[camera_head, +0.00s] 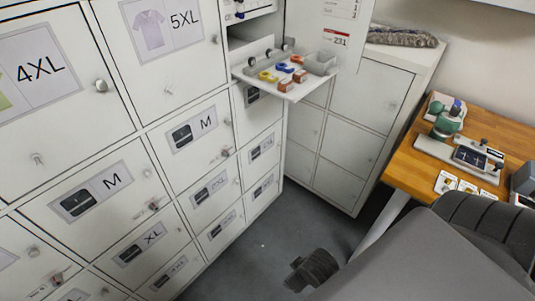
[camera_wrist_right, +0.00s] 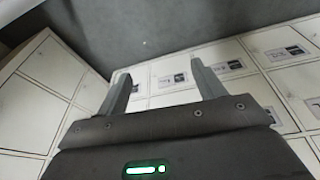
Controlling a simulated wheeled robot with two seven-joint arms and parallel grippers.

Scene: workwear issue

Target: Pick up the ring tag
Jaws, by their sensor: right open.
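A pull-out shelf (camera_head: 296,92) sticks out of an open compartment in the locker wall. On it lie several small coloured things: a yellow one (camera_head: 267,76), a blue one (camera_head: 285,67) and brown-orange ones (camera_head: 300,76). They are too small to tell which is the ring tag. My right gripper (camera_wrist_right: 160,70) shows in the right wrist view with its two fingers apart and nothing between them. It is well away from the shelf, with locker doors beyond it. My left gripper is not in view.
Closed locker doors (camera_head: 95,185) with knobs fill the left. A wooden bench (camera_head: 415,165) with a green-and-white device (camera_head: 447,122) stands at the right.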

